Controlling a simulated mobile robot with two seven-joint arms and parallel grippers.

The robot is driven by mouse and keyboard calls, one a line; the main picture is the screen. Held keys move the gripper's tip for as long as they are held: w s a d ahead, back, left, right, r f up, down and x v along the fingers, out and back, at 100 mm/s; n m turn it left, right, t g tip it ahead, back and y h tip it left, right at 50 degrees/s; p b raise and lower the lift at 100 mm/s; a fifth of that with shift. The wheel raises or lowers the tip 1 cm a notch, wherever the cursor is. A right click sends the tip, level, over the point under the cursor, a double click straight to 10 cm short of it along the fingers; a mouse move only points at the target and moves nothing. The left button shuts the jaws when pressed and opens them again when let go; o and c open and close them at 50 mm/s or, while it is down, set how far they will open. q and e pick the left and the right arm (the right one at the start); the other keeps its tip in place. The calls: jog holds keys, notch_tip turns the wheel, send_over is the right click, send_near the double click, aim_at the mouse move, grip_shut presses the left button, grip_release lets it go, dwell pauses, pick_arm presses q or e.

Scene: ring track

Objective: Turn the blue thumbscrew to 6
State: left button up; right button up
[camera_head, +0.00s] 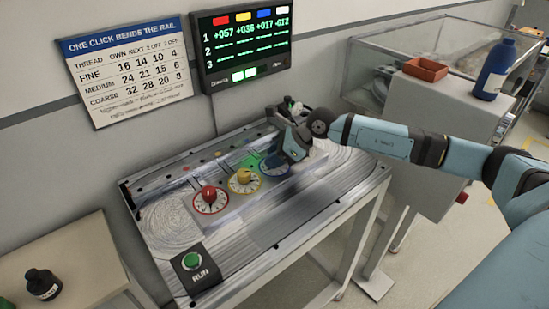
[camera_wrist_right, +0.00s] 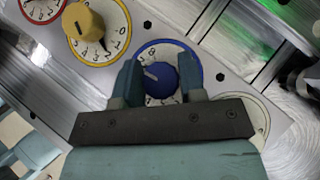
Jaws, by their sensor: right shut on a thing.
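The blue thumbscrew (camera_wrist_right: 163,78) sits on a white numbered dial with a blue rim (camera_wrist_right: 193,58). My right gripper (camera_wrist_right: 158,84) is shut on it, one finger on each side. A white mark on the thumbscrew points to the upper left in the wrist view; the number it meets is too small to read surely. In the head view my right gripper (camera_head: 284,160) covers most of the blue dial (camera_head: 268,171). My left gripper is not in view.
The yellow dial (camera_head: 245,180) and red dial (camera_head: 210,199) lie to the left. A green RUN button (camera_head: 193,260) is near the front. A wall display (camera_head: 243,45) shows +017 under blue. A sign (camera_head: 128,72) hangs left.

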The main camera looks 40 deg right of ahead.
jog(key=n+g+y+b, duration=0.1)
jog(key=n+g+b, duration=0.1)
jog(key=n+b, duration=0.1)
jog(key=shift+f, duration=0.1)
jog(key=shift+n+g+y+b, duration=0.4)
jog(key=shift+n+g, duration=0.2)
jog(key=shift+n, duration=0.2)
jog(key=o, duration=0.9)
jog(key=shift+d+r, duration=0.1)
jog(key=shift+r, duration=0.1)
jog(key=v, duration=1.3)
jog(key=shift+d+r, duration=0.15)
jog(key=shift+d, duration=0.15)
